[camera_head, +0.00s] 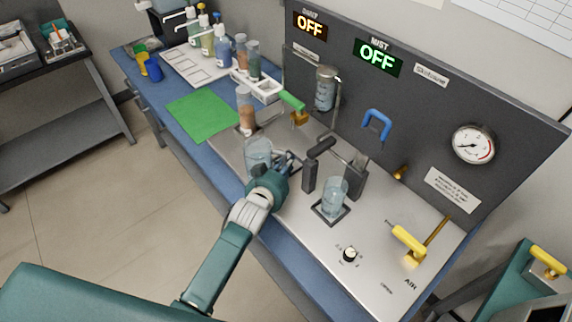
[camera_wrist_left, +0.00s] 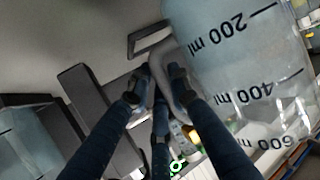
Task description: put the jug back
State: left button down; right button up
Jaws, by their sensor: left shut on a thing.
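The clear jug (camera_head: 257,154), with black volume marks, stands out at the left front part of the steel worktop in the head view. It fills the right side of the left wrist view (camera_wrist_left: 245,75), where its marks appear inverted. My left gripper (camera_head: 286,162) is at the jug's right side, shut on its handle (camera_wrist_left: 172,80). The jug looks about upright; whether its base touches the worktop I cannot tell. A dark rectangular frame (camera_wrist_left: 150,39) shows close to the jug in the wrist view. My right gripper is not in view.
A second clear vessel (camera_head: 333,192) stands in a dark square frame to the right. Dark posts with a lever (camera_head: 319,149) rise between it and the jug. A brown-filled cylinder (camera_head: 246,112) stands behind. A green sheet (camera_head: 203,115) lies at left. A yellow valve handle (camera_head: 409,240) is at right.

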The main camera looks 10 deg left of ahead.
pick_arm(q)
jog(key=shift+r, duration=0.1)
jog(key=c, duration=1.6)
grip_release()
jog(key=shift+s, duration=0.35)
jog(key=b+v, duration=0.1)
jog(key=v, duration=1)
jog(key=shift+s+a+r, duration=0.1)
jog(key=shift+s, duration=0.05)
